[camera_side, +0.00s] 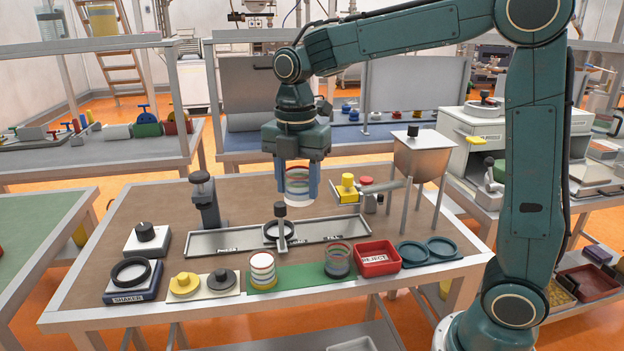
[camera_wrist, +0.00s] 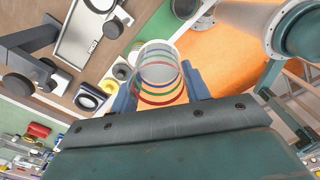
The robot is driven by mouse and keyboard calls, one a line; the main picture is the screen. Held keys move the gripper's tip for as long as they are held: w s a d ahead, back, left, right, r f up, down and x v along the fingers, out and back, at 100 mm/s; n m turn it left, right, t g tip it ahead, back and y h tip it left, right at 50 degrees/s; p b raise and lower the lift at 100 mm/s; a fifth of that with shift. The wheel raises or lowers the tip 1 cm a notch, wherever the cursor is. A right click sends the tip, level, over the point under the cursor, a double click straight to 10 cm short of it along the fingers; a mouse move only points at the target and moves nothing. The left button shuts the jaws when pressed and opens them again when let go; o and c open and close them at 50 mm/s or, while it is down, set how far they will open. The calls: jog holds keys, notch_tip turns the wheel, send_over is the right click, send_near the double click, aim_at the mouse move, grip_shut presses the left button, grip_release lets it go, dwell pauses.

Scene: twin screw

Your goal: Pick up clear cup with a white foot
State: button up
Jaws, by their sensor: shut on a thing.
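A clear cup with coloured rings and a white foot (camera_side: 298,197) is between the two blue fingers of my gripper (camera_side: 297,183). The gripper is shut on the cup, which is upright and appears raised above the brown table. The wrist view shows the cup (camera_wrist: 158,72) between the fingers, with red, green and blue rings around its clear wall.
A long metal tray (camera_side: 215,243) with a black ring and a post lies below the gripper. A hopper on legs (camera_side: 415,155) stands to the right. A red REJECT bin (camera_side: 377,260), a shaker base (camera_side: 132,282) and yellow and grey lids (camera_side: 185,283) line the front.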

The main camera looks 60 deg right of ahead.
jog(key=shift+r, duration=0.5)
jog(key=shift+r, duration=0.1)
jog(key=shift+r, duration=0.2)
notch_tip(320, 180, up, 4)
jog(key=shift+r, duration=0.15)
jog(key=shift+w+d, duration=4.2)
jog(key=shift+w, duration=2.1)
notch_tip(320, 180, down, 16)
jog(key=shift+f, duration=0.25)
jog(key=shift+f, duration=2.3)
